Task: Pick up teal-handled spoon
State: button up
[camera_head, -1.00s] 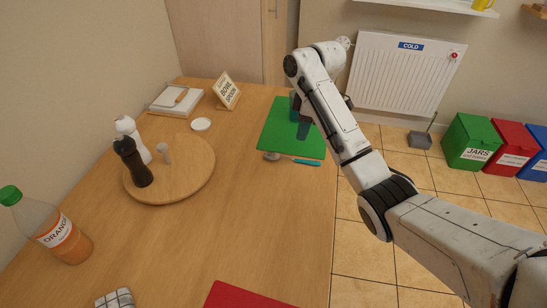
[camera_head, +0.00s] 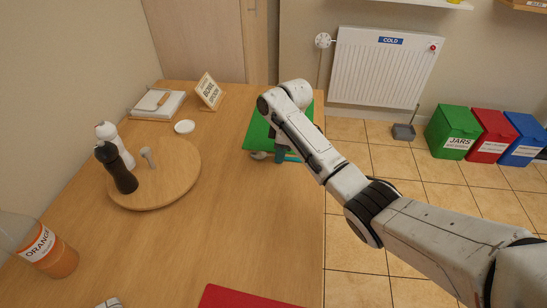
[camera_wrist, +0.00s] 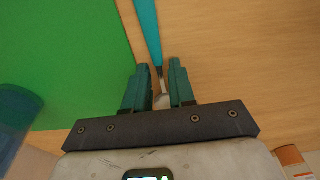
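The teal-handled spoon lies along the near edge of a green mat (camera_head: 262,127). In the head view its metal bowl (camera_head: 258,155) shows left of my gripper (camera_head: 280,155) and a bit of teal handle (camera_head: 293,158) shows to the right. In the wrist view the teal handle (camera_wrist: 148,28) runs up from my gripper (camera_wrist: 159,68). The two teal-green fingers stand apart, with the spoon's metal neck seen in the gap between them. I cannot tell whether either finger touches it. The arm hides part of the spoon in the head view.
A round wooden board (camera_head: 180,175) holds a dark mill (camera_head: 117,168), a white mill (camera_head: 115,143) and a small pale item. An orange bottle (camera_head: 48,248) stands front left. A red mat (camera_head: 240,297) lies in front. A translucent blue object (camera_wrist: 14,118) is beside the green mat.

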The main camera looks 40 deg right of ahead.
jog(key=shift+c, duration=0.4)
grip_shut()
jog(key=shift+r, duration=0.5)
notch_tip(320, 180, up, 2)
jog(key=shift+w+r, duration=0.1)
jog(key=shift+r, duration=0.05)
jog(key=s+a+r+p, duration=0.2)
jog(key=s+r+p, duration=0.3)
jog(key=s+p, duration=0.1)
jog(key=s+a+r+p, duration=0.2)
jog(key=s+r+p, duration=0.2)
jog(key=s+p, duration=0.2)
jog(key=shift+s+a+r, duration=0.25)
jog(key=shift+s+r, duration=0.1)
jog(key=shift+s, duration=0.35)
